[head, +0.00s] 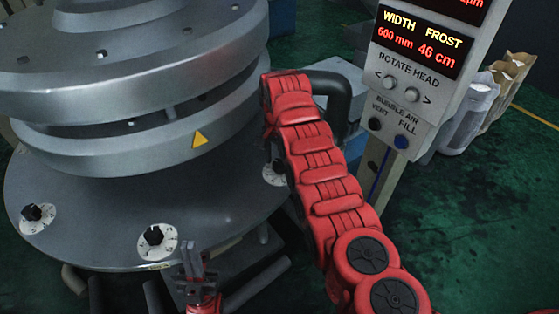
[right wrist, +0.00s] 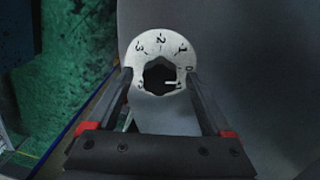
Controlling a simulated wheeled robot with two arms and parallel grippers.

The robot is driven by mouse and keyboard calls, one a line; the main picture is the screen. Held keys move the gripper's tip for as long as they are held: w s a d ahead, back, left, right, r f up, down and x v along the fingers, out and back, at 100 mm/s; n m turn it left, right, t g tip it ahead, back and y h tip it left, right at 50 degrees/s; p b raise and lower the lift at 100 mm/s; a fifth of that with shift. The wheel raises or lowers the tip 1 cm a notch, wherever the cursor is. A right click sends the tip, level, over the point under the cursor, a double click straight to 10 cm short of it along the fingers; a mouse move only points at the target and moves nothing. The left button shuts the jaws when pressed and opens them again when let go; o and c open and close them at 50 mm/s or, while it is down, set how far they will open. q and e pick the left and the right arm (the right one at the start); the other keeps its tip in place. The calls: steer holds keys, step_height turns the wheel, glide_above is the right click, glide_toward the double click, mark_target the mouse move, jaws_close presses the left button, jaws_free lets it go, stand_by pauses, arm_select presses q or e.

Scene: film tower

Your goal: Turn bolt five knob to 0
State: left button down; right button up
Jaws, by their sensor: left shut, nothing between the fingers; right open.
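A round white dial (right wrist: 162,45) with a black knob (right wrist: 157,74) fills the middle of the right wrist view. The knob's white pointer line points right, just below the 0 mark, near the lower 1. My right gripper (right wrist: 160,76) is open, with one finger on each side of the knob; I cannot tell whether they touch it. In the head view this dial appears to be the one (head: 271,175) partly hidden behind my right arm, and the right fingers are hidden. No bolt number is readable.
Two more dials with black knobs sit on the grey metal disc's rim (head: 90,255), a front one (head: 158,243) and a left one (head: 37,217). A control panel (head: 410,80) reading frost 46 cm stands at the right. Sacks (head: 480,100) stand behind it.

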mark_target(280, 162)
steer(key=shift+r, duration=0.1)
steer(key=shift+r, duration=0.2)
step_height(280, 162, up, 5)
steer(key=shift+w+f+b, duration=0.1)
steer(key=shift+f+b, duration=0.1)
steer(key=shift+b, duration=0.5)
step_height(280, 162, up, 2)
steer(key=shift+r+p, duration=0.1)
steer(key=shift+p, duration=0.5)
step_height(280, 162, up, 10)
steer(key=p, duration=1.3)
steer(key=shift+a+p, duration=0.2)
steer(key=shift+p, duration=0.1)
steer(key=shift+w, duration=0.1)
